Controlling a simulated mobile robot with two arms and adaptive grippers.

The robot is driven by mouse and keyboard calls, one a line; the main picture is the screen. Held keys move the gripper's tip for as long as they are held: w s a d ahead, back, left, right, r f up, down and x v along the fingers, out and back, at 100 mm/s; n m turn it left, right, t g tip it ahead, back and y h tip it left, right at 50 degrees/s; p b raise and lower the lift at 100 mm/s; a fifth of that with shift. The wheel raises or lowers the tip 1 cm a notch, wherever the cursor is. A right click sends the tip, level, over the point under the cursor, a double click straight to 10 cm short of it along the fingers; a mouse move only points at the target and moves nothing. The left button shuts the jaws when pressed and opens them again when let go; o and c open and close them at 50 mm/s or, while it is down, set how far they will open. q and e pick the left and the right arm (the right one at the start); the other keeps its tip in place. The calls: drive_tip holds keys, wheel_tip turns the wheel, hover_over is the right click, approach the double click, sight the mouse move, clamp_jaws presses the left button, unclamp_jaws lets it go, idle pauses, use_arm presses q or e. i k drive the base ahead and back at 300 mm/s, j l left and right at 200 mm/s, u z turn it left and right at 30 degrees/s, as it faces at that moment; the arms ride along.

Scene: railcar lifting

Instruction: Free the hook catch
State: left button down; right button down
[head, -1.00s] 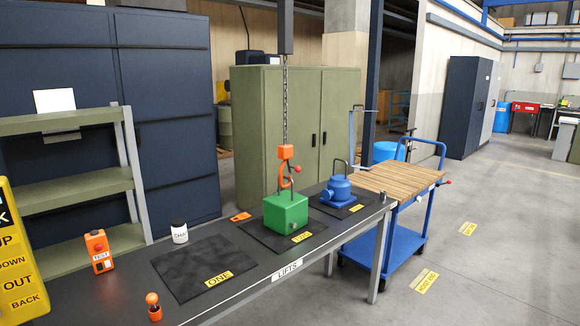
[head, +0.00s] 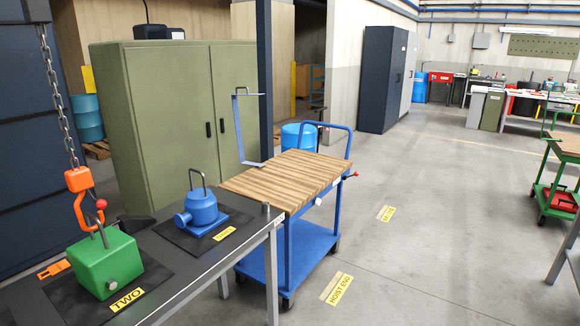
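An orange hook (head: 80,205) hangs from a grey chain (head: 58,95) at the left of the head view. Its catch shows a small red ball knob (head: 101,204) on its right side. The hook's lower end is at the grey loop on top of a green block (head: 107,262); whether the loop sits inside the hook is hard to tell. The green block stands on a black mat (head: 70,298) labelled TWO. Neither of my grippers shows in this view.
A blue pump-like unit (head: 203,208) with a loop handle stands on mat THREE. A blue cart (head: 290,258) with a wooden top (head: 285,180) stands at the bench end (head: 270,228). An orange tag (head: 54,269) lies left of the block.

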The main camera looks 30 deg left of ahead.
sight(100, 204)
drive_tip(key=i, duration=2.25)
drive_tip(key=u, duration=4.9)
